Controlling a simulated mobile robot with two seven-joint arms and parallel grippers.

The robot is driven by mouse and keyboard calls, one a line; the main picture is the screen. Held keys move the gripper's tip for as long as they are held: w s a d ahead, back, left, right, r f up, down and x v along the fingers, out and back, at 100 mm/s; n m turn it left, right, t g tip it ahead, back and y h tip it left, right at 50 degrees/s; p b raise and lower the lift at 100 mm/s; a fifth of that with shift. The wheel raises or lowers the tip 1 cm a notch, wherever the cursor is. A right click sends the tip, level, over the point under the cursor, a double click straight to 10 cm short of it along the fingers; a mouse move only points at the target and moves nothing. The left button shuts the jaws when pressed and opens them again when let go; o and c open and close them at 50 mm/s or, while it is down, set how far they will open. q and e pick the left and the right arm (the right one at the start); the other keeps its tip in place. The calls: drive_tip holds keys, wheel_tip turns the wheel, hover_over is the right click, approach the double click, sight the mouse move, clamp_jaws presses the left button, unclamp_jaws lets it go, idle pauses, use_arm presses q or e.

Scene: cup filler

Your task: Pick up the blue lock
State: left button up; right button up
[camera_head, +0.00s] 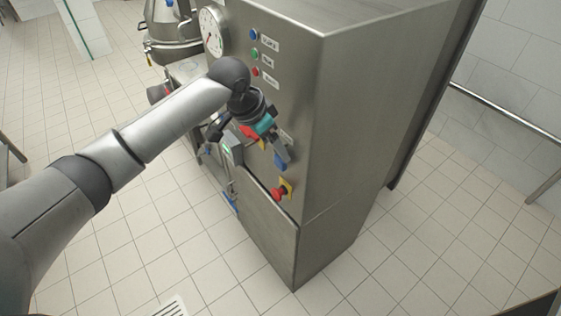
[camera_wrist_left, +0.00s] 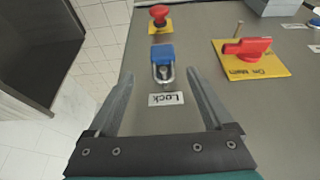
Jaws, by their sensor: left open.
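The blue lock (camera_wrist_left: 162,52) has a blue body and a metal shackle, and sits on the grey panel above a "Lock" label (camera_wrist_left: 166,99) in the left wrist view. My left gripper (camera_wrist_left: 160,74) is open, with one finger on either side of the shackle in the picture and the blue body just beyond the tips. Nothing is between its fingers that they touch. In the head view the lock (camera_head: 281,161) shows as a small blue patch beside the fingers of my left gripper (camera_head: 283,150). My right gripper is not in view.
A red mushroom button (camera_wrist_left: 159,14) on a yellow plate stands beyond the lock. A red rotary switch (camera_wrist_left: 247,48) on a yellow plate is to the right. The steel machine cabinet (camera_head: 330,110) has a gauge (camera_head: 212,31) and several buttons. Tiled floor (camera_head: 430,245) is clear at right.

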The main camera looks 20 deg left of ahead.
sight(278, 158)
use_arm(q)
drive_tip(key=shift+a+x, duration=0.2)
drive_tip(key=shift+x, duration=2.55)
drive_tip(key=shift+w, duration=0.1)
clamp_jaws()
